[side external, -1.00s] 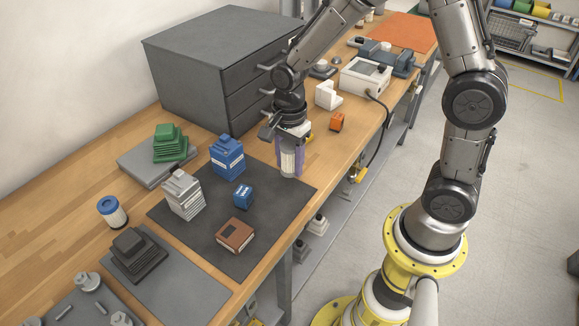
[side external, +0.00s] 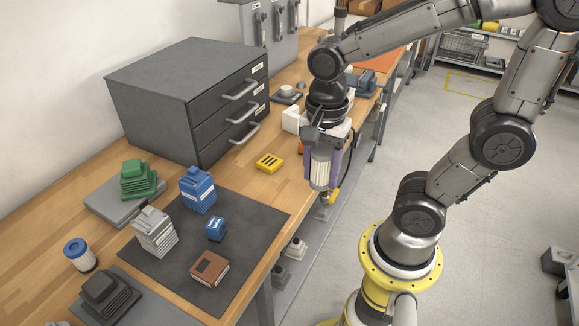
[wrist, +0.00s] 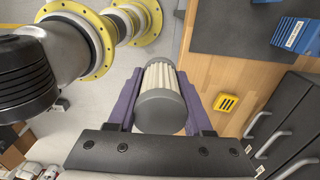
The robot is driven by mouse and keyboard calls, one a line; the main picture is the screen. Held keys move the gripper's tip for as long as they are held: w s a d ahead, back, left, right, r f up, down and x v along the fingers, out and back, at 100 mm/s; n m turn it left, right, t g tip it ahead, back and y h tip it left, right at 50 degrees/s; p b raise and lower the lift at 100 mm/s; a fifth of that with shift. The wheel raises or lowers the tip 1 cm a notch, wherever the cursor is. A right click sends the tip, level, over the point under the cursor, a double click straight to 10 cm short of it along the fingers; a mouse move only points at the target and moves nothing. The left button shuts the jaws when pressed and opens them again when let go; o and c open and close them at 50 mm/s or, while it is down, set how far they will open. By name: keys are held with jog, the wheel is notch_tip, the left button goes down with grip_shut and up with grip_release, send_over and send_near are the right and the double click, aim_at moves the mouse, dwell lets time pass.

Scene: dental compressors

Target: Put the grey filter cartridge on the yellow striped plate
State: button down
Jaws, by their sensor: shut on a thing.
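The grey filter cartridge (side external: 320,173), with a pale pleated body and grey end cap, is held upright between the purple fingers of my gripper (side external: 322,178). It also shows in the wrist view (wrist: 161,108), with a finger on either side. The yellow striped plate (side external: 269,162) is small, with dark stripes, and lies flat and bare on the wooden bench. In the side view it is left of my gripper and apart from it. In the wrist view the plate (wrist: 226,102) is right of the cartridge. My gripper is beside the bench's front edge, above bench level.
A dark drawer cabinet (side external: 185,100) with protruding handles stands behind the plate. A dark mat (side external: 255,222) holds blue, grey and brown blocks to the left. White and orange items stand close behind my gripper. Bare wood surrounds the plate.

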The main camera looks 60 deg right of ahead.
jog(key=w+d+r+n, duration=0.2)
jog(key=w+d, duration=0.1)
jog(key=w, duration=0.1)
jog(key=m, duration=0.2)
send_over(270, 161)
notch_tip(270, 161, down, 10)
jog(key=shift+r, duration=0.1)
jog(key=shift+w+f, duration=0.1)
jog(key=shift+f, duration=1.65)
jog(key=shift+f, duration=0.15)
jog(key=shift+c, duration=1.6)
grip_release()
